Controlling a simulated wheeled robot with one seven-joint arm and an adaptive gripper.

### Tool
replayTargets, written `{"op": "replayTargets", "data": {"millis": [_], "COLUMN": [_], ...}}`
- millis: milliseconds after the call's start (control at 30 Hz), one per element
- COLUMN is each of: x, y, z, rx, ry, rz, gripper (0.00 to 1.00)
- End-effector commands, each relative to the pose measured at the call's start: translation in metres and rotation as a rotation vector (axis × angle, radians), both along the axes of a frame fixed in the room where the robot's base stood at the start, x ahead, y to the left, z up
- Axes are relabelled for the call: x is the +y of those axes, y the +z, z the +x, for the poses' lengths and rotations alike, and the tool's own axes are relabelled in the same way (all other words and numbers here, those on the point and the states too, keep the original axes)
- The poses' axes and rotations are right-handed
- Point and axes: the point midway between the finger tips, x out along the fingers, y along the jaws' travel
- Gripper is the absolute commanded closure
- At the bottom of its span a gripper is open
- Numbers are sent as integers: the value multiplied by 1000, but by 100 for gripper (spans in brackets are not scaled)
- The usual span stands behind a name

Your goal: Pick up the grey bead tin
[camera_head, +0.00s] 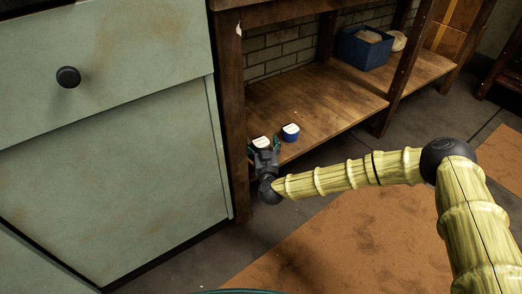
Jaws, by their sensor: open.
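A small container with a white top (261,142) is at the left front of the low wooden shelf. It may be the grey bead tin, but my gripper hides most of its side, so I cannot tell its body colour. My gripper (263,152) is open, with its fingers at this container. I cannot tell whether they touch it. A blue tin with a white top (290,133) stands upright just to the right, apart from my gripper.
The wooden shelf board (330,100) is clear in its middle. A blue bin (365,48) stands farther back, with a pale round object (398,41) beside it. A wooden post (234,130) and a green cabinet (120,190) are close on the left.

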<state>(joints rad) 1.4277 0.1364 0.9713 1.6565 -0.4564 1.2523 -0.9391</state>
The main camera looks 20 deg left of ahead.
Motion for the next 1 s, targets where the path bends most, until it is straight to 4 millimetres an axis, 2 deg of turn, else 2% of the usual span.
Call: {"op": "replayTargets", "data": {"millis": [333,367,633,867,1000], "x": [2,2,2,2,3], "y": [0,0,0,1,8], "z": [5,5,5,5,5], "rx": [0,0,0,0,-1], "ry": [0,0,0,0,1], "rz": [-1,-1,-1,-1,0], "gripper": [15,19,68,69,69]}}
